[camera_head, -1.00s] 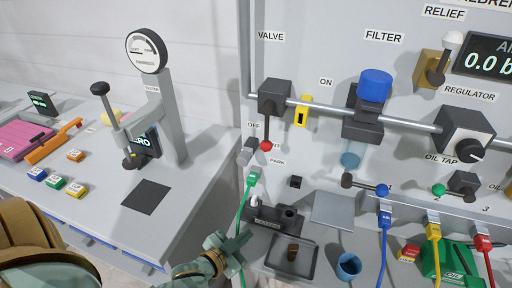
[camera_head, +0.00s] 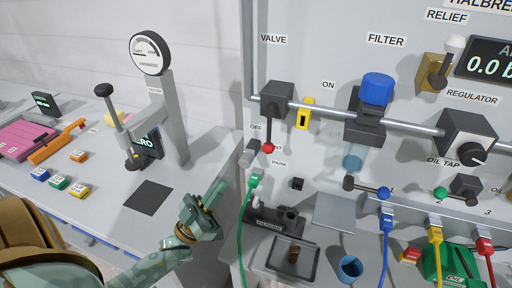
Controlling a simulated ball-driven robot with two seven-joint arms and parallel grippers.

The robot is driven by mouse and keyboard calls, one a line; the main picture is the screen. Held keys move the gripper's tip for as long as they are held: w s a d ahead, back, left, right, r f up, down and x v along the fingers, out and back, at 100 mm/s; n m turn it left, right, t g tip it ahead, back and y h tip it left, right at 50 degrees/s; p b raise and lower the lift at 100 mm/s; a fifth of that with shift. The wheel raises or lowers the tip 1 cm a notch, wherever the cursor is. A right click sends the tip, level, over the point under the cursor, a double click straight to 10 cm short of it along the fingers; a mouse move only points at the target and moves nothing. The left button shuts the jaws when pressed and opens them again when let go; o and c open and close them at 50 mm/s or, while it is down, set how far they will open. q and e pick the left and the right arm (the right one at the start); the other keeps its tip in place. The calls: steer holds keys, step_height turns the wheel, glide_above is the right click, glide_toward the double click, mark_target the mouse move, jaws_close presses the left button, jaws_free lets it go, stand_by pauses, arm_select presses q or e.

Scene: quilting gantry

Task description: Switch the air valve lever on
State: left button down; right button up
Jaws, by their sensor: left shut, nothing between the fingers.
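The air valve (camera_head: 276,95) is a dark block on the pipe under the VALVE label. Its lever (camera_head: 268,130) hangs straight down with a red knob (camera_head: 268,148) at its lower end, beside the OFF label (camera_head: 256,127). The ON label (camera_head: 328,84) is to the right of the valve. My left gripper (camera_head: 212,193) is shut and empty, below and left of the red knob and apart from it. My right gripper is not in view.
A yellow tag (camera_head: 304,114) sits on the pipe right of the valve. A grey fitting (camera_head: 250,152) and a green hose (camera_head: 241,228) are between my gripper and the panel. A gauge stand (camera_head: 165,110) rises on the left bench.

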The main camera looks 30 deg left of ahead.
mark_target(269, 133)
arm_select(q)
steer(key=shift+r, duration=0.1)
steer(key=w+f+p+x, duration=0.2)
steer(key=p+x, duration=0.1)
steer(key=x, duration=0.9)
steer(key=shift+w+d+r, duration=0.15)
steer(key=shift+w+d, duration=0.1)
steer(key=shift+d, duration=0.25)
